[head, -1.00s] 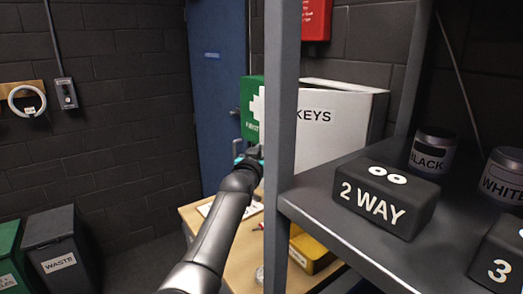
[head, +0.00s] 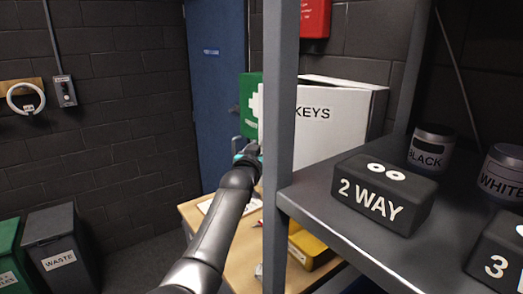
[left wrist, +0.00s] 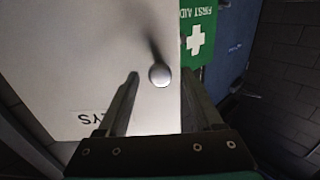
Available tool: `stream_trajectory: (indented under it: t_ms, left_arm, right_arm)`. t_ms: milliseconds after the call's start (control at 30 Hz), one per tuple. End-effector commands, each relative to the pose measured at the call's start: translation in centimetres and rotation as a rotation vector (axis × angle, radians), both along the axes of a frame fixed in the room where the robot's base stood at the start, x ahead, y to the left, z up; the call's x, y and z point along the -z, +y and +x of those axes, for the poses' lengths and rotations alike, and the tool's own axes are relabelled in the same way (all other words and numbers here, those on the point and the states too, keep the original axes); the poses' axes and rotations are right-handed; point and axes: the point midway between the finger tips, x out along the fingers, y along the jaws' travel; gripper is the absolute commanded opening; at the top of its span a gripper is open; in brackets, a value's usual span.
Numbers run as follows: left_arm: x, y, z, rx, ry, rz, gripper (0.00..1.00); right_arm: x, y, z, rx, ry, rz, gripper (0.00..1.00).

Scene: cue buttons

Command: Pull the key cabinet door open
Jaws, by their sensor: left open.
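The white key cabinet door (head: 340,115), lettered KEYS, is behind the grey shelf post in the head view. I see no clear gap along its visible edges. In the head view the left gripper (head: 249,155) is at the cabinet's left, partly hidden by the post. My right gripper is not in view.
The shelf post (head: 281,150) stands close right of my left arm. The shelf holds a 2 WAY block (head: 382,195) and jars. A green first aid box (head: 250,100) is beside the cabinet. A wooden table (head: 235,235) with a yellow bin (head: 312,246) is below.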

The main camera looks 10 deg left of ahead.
Motion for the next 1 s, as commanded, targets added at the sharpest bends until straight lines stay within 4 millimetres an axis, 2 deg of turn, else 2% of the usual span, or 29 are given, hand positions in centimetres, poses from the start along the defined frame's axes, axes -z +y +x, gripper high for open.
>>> stream_trajectory:
  t_ms: [367,1000]
  left_arm:
    - [0.1,0.3,-1.9,0.000,0.000,0.000,0.67]
    - [0.1,1.2,-8.4,0.000,-0.001,0.001,0.67]
  right_arm:
    - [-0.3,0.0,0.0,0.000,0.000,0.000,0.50]
    - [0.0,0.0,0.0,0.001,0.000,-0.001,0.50]
